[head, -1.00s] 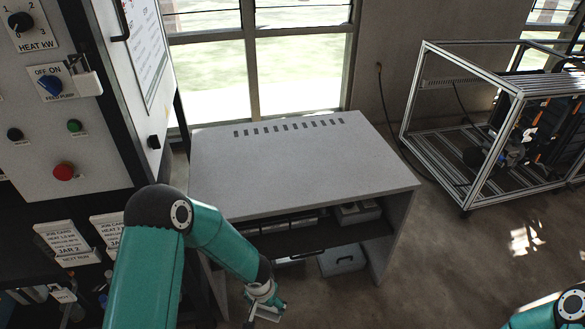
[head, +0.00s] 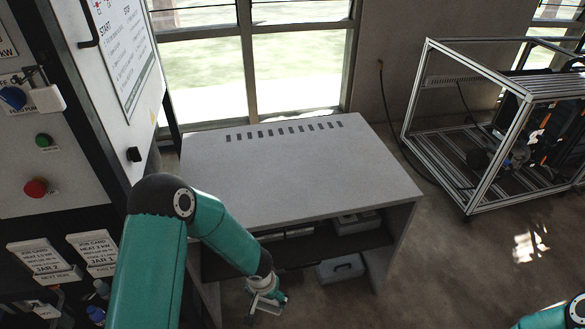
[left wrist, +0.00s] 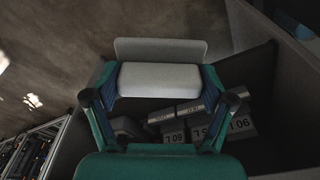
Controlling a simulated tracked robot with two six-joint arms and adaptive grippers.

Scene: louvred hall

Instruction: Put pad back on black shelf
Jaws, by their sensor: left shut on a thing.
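In the left wrist view, my left gripper (left wrist: 160,92) is shut on a light grey pad (left wrist: 160,79), with a fingertip at each end. A darker grey flat part (left wrist: 160,47) lies just beyond the pad. In the head view, my left gripper (head: 266,300) hangs low in front of the grey bench's left part, below the bench top; the pad is too small to make out clearly there. The black shelf (head: 318,250) runs under the bench top, to the right of the gripper. My right gripper is not in view; only a bit of its arm shows at bottom right.
The grey bench top (head: 300,175) is clear. Boxes lie on the shelf, and a grey case (head: 341,268) stands below it. The wrist view shows blocks with numbered labels (left wrist: 208,132). A control cabinet (head: 40,165) stands at left, a metal frame (head: 470,150) at right.

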